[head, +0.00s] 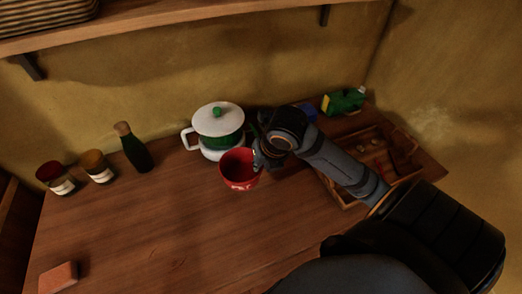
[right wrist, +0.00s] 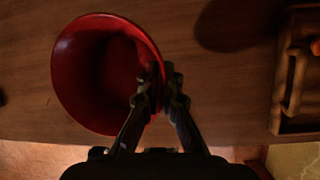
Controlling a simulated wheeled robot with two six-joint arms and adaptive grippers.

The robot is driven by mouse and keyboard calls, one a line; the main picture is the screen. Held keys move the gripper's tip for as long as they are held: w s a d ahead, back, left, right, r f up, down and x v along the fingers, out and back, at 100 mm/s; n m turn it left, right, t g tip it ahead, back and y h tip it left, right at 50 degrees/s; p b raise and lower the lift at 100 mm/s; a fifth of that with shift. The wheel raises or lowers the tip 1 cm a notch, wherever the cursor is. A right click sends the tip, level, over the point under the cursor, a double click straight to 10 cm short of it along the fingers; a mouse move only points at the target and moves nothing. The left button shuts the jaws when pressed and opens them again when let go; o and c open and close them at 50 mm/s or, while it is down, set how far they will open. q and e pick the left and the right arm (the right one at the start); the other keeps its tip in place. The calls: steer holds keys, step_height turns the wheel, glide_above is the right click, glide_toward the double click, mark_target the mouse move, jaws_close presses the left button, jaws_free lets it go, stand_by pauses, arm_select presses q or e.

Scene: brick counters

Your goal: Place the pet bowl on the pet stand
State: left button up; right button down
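The red pet bowl (head: 238,172) is at the middle of the wooden counter, in front of the white and green pot, with pale lettering on its side. In the right wrist view the bowl (right wrist: 95,75) shows its open top. My right gripper (head: 262,158) is at the bowl's right side. Its fingers (right wrist: 160,85) are closed on the rim, one inside and one outside. I cannot tell whether the bowl touches the counter. I cannot make out a pet stand in either view. My left gripper is not in view.
The lidded pot (head: 218,125) stands close behind the bowl. A dark green bottle (head: 135,152) and two jars (head: 97,166) (head: 55,178) stand left. A sponge-like block (head: 58,277) lies front left. A wooden tray (head: 348,203) and green carton (head: 343,102) are right. The counter's front middle is clear.

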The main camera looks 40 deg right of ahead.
steer(key=w+d+f+b, duration=0.1)
steer(key=w+f, duration=0.1)
steer(key=w+d+f+b, duration=0.3)
steer(key=w+d+f, duration=0.1)
steer(key=f, duration=0.1)
steer(key=shift+w, duration=0.1)
steer(key=shift+w+d, duration=0.15)
steer(key=f+b, duration=0.2)
steer(key=b, duration=0.1)
steer(key=f+b, duration=0.2)
steer(key=shift+w+d+f, duration=0.1)
steer(key=shift+w+d, duration=0.15)
steer(key=shift+d, duration=0.05)
steer(key=shift+r, duration=0.25)
steer(key=shift+f, duration=0.15)
steer(key=c, duration=1.5)
jaws_free()
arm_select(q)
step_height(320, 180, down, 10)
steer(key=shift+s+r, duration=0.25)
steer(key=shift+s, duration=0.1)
